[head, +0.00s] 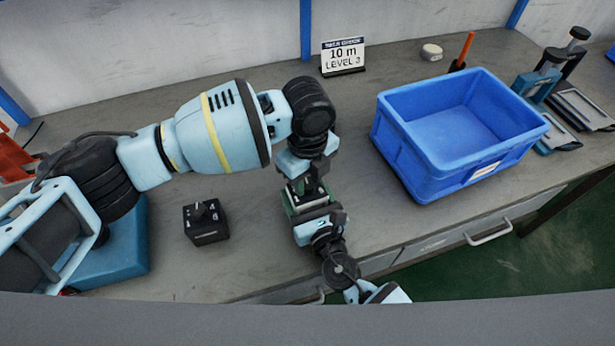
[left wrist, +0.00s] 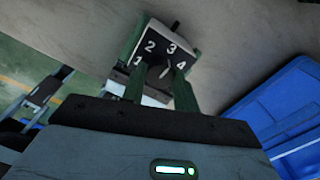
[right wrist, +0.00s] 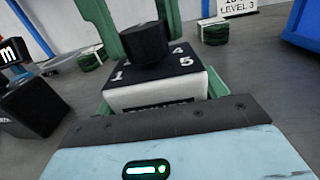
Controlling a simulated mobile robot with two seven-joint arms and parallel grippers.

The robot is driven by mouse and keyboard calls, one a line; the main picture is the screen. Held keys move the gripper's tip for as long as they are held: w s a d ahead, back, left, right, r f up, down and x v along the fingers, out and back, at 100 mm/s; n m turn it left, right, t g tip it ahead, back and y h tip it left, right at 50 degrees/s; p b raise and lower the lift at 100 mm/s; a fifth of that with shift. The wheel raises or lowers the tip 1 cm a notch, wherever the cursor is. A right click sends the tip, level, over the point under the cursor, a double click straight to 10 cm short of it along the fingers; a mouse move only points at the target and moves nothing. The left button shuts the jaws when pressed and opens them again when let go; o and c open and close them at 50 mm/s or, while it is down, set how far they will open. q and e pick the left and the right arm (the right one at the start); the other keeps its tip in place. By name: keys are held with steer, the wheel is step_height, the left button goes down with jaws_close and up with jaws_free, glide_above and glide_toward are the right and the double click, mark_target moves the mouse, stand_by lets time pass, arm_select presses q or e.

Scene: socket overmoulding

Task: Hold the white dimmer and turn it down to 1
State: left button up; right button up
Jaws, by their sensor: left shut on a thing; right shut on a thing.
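The white dimmer has a white body and a dark, numbered top with a black knob. In the right wrist view, its body (right wrist: 160,95) sits between the green fingers of my right gripper (right wrist: 160,90), which is shut on it. My left gripper (left wrist: 160,88) is shut on the knob (right wrist: 145,42), with its fingers flanking it. The numbered face (left wrist: 170,45) shows in the left wrist view; I cannot tell the exact setting. In the head view, my left gripper (head: 304,186) and right gripper (head: 308,208) meet above the bench's front part, largely hiding the dimmer.
A black dimmer (head: 206,223) stands on the grey bench (head: 250,235). A blue bin (head: 428,160) stands to the right. A sign (head: 343,56) reading "10 m LEVEL 3" stands at the back. Clamps (head: 540,82) stand far right.

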arm_select(q)
steer(key=n, duration=0.6)
steer(key=shift+d+n, duration=0.1)
steer(key=shift+n, duration=0.3)
steer(key=n, duration=0.3)
steer(key=shift+n, duration=0.3)
steer(key=n, duration=0.3)
steer(key=shift+n, duration=0.3)
steer(key=n, duration=0.4)
steer(key=shift+n, duration=2.5)
steer(key=o, duration=1)
